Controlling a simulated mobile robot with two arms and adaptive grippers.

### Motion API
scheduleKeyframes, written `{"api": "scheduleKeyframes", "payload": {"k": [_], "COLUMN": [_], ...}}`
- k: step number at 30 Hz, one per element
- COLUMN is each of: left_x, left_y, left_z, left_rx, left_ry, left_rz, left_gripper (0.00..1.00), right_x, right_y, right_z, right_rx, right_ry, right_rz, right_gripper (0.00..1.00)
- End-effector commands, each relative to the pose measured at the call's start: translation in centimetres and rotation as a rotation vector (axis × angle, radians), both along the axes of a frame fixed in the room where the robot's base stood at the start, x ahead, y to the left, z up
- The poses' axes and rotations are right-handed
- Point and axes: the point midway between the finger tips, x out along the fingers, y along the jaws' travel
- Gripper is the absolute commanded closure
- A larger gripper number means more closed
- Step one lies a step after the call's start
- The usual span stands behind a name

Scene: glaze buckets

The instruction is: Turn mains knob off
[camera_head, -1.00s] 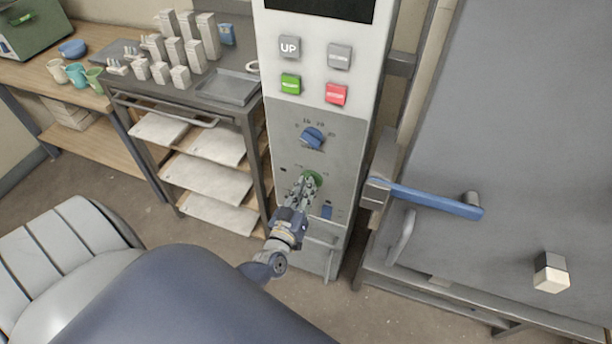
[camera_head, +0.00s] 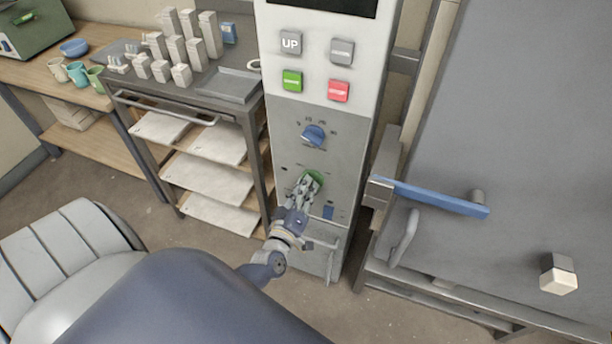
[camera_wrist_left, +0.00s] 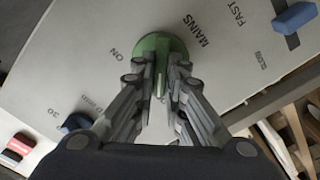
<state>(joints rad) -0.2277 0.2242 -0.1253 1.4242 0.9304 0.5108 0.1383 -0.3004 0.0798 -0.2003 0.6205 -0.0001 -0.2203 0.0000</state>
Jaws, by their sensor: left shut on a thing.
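The green mains knob (camera_head: 313,180) is on the lower part of the grey control panel, with the printed words "MAINS" and "ON" beside it in the left wrist view. My left gripper (camera_head: 309,183) reaches up to the panel and is shut on the knob. In the left wrist view the knob (camera_wrist_left: 160,45) shows as a green disc with a raised grip, and the fingers of my left gripper (camera_wrist_left: 168,88) stand on both sides of that grip. The fingers hide part of the knob's face and some of the print. My right gripper is not in view.
A blue dial (camera_head: 314,135) sits above the knob and a blue switch (camera_head: 328,212) below right. Green (camera_head: 292,80) and red (camera_head: 339,91) buttons are higher up. A blue-handled lever (camera_head: 435,197) sticks out at right. A shelf rack (camera_head: 250,120) stands close at left.

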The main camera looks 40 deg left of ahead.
Motion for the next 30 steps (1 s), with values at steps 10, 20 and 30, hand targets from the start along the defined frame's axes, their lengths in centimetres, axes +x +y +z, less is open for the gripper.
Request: {"api": "scheduleKeyframes", "payload": {"k": [10,20,30], "left_x": [0.0,0.0,-2.7], "left_y": [0.1,0.0,-0.7], "left_z": [0.1,0.0,-0.1], "left_rx": [-0.006,-0.004,-0.004], "left_ry": [-0.003,-0.002,0.002], "left_rz": [0.003,0.001,0.000], "left_gripper": [0.86,0.68,0.68], "right_x": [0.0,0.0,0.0], "right_y": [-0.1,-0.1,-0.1], "right_z": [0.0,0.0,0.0], "right_rx": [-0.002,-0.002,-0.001], "right_ry": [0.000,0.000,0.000], "right_rz": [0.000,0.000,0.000], "right_gripper": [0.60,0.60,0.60]}}
